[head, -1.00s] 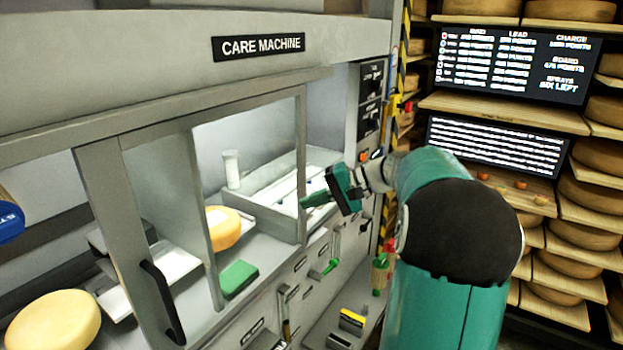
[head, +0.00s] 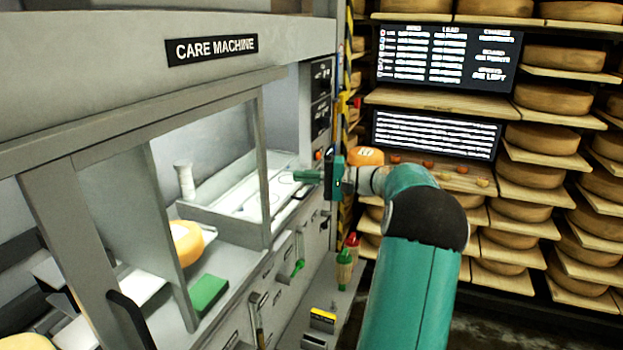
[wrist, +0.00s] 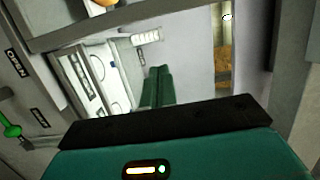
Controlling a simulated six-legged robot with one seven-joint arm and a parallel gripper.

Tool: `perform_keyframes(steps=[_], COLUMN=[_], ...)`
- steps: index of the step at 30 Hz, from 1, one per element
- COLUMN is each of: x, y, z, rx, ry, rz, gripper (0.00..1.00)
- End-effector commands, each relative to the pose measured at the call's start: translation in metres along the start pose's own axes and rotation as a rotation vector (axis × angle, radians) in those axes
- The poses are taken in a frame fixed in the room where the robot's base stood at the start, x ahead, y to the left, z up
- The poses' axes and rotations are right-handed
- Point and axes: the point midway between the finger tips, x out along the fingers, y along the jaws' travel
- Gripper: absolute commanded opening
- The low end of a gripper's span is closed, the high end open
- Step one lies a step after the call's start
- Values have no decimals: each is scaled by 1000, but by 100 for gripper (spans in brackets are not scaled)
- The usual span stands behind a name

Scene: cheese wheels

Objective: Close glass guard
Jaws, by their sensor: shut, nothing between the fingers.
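The glass guard (head: 263,165) is a grey-framed sliding pane on the front of the care machine, with a dark curved handle (head: 128,318) at its lower left. An open gap lies to the right of its frame edge. My gripper (head: 296,176) is shut and empty, in front of that gap at the machine's right end, apart from the handle. In the wrist view its green fingers (wrist: 158,88) are together and point into the machine, above a white tray area. An orange cheese wheel (head: 187,242) stands inside, behind the pane.
A green block (head: 208,293) lies on the ledge near the pane. Levers such as the green one (head: 297,268) project from the front panel. Brushes (head: 345,268) stand at the right, and shelves of cheese wheels (head: 545,138) fill the far right.

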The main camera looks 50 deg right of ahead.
Motion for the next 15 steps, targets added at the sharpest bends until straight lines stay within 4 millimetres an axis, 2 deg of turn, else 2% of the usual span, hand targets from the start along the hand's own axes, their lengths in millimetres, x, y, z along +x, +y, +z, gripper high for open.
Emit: perform_keyframes(steps=[7, 12, 15], x=[53, 56, 59], y=[0, -1, 0], z=[2, 28, 36], rx=[0, 0, 1], ry=[-4, -1, -1], rz=[0, 1, 0], gripper=[0, 0, 0])
